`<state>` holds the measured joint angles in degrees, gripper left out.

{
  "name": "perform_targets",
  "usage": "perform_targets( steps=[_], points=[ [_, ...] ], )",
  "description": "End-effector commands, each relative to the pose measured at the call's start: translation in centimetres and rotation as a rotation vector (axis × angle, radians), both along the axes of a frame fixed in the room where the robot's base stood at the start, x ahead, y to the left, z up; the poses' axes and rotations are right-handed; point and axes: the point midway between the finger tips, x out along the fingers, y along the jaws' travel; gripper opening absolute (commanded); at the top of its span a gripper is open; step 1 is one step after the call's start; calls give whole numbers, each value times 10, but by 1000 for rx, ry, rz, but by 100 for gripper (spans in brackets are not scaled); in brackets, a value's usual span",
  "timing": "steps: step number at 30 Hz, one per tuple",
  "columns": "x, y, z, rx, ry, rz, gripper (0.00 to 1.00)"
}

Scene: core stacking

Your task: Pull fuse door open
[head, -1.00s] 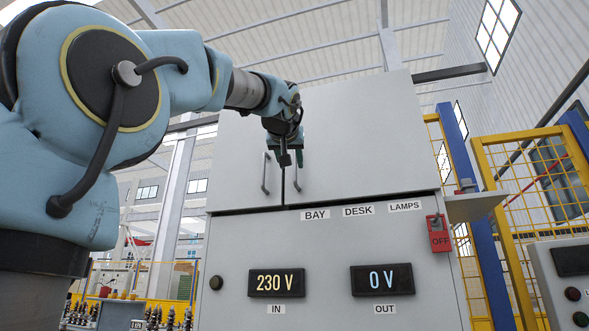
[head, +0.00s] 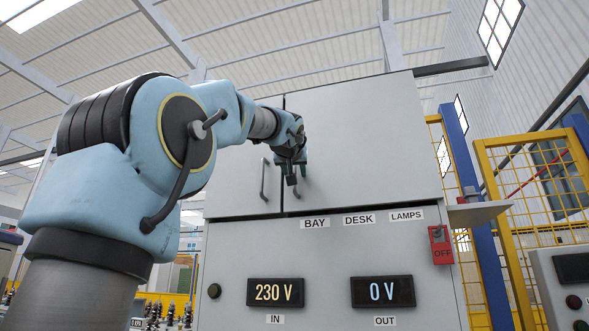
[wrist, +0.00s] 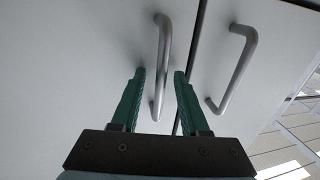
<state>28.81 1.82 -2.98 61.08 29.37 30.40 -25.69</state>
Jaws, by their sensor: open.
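A grey cabinet has two upper doors, a left door (head: 238,180) and a wider right door (head: 365,140); both look shut. No label names the fuse door. The left door's bar handle (head: 264,178) is clear in the head view; it shows at the right in the wrist view (wrist: 235,65). The right door's handle (head: 298,188) is partly hidden by my gripper (head: 291,172). In the wrist view my gripper (wrist: 159,72) is open, its green fingers on either side of that handle (wrist: 163,40). I cannot tell whether they touch it.
Below the doors are BAY, DESK and LAMPS labels, a 230 V display (head: 276,292) and a 0 V display (head: 382,292).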

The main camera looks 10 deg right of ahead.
Motion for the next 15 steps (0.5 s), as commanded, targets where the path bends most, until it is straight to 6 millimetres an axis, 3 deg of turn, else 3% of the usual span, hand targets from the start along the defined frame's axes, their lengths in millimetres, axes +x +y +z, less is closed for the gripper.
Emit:
perform_targets(
  steps=[6, 15],
  points=[
    [0, 0, 0, 0, 0, 0, 45],
    [0, 0, 0, 0, 0, 0, 12]
  ],
)
